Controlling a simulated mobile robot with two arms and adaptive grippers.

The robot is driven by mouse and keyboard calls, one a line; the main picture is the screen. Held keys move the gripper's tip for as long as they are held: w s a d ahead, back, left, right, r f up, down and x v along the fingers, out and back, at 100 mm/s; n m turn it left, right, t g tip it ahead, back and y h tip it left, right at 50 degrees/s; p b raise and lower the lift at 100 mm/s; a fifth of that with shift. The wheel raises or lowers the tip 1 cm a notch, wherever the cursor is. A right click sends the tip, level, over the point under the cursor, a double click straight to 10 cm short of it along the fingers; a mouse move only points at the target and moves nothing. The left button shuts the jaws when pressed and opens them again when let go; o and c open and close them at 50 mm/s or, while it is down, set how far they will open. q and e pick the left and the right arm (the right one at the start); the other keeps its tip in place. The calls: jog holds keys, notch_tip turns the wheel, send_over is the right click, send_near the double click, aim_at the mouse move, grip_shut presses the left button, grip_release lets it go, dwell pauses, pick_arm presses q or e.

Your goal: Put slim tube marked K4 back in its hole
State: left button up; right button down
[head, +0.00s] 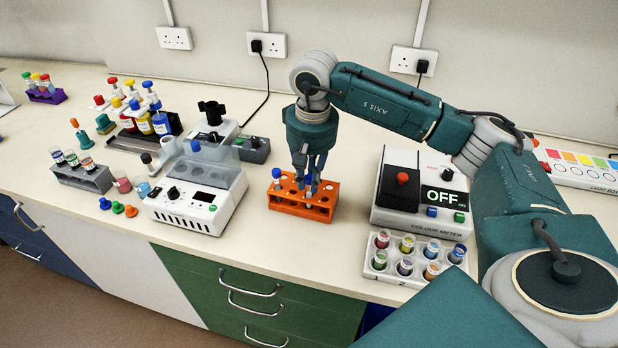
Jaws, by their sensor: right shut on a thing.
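An orange rack (287,210) with holes in its top stands near the front of the bench, at the picture's middle. My right gripper (311,187) points down over the rack, its fingers close together around a slim tube of which only small parts show. I cannot read a K4 mark, nor tell whether the tube's lower end is in a hole or just above it. Another slim tube with a blue cap (277,174) stands at the rack's left end, apart from the gripper. My left gripper is not in view.
A white device with a clear lid (190,214) stands left of the rack. The colour meter (400,213), reading OFF, stands to the right, with a white tray of several capped vials (394,275) before it. Bare bench lies around the rack.

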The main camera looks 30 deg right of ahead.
jog(key=c, duration=1.6)
grip_release()
jog(key=r, duration=0.8)
jog(key=s+r, duration=0.1)
jog(key=r, duration=0.3)
jog(key=shift+f, duration=0.1)
